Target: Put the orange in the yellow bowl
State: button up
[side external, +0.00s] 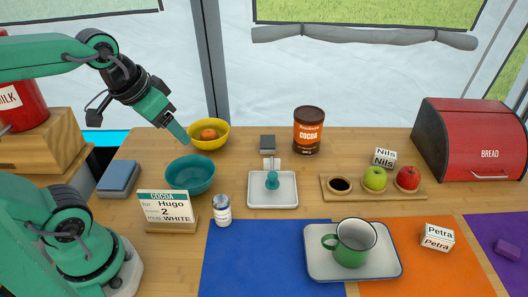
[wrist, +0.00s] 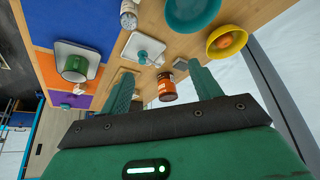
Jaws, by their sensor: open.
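The orange (side external: 208,134) sits inside the yellow bowl (side external: 221,144) at the back left of the wooden counter. In the wrist view the orange (wrist: 225,41) also lies in the yellow bowl (wrist: 212,50), at the upper right. My gripper (side external: 183,138) is raised above the counter, close to the left of the yellow bowl in the side view. In the wrist view my gripper (wrist: 160,85) has its two green fingers apart with nothing held between them.
A teal bowl (side external: 190,175) stands in front of the yellow bowl. A cocoa tin (side external: 308,130), a white tray (side external: 287,200) with a teal item, a wooden rack (side external: 345,195) with apples, a green mug (side external: 355,243) and a red bread box (side external: 470,135) also stand here.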

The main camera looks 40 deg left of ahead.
jog(key=shift+s+d+f, duration=0.2)
jog(key=shift+s, duration=0.25)
jog(key=shift+s+d+f, duration=0.2)
jog(key=shift+s, duration=0.2)
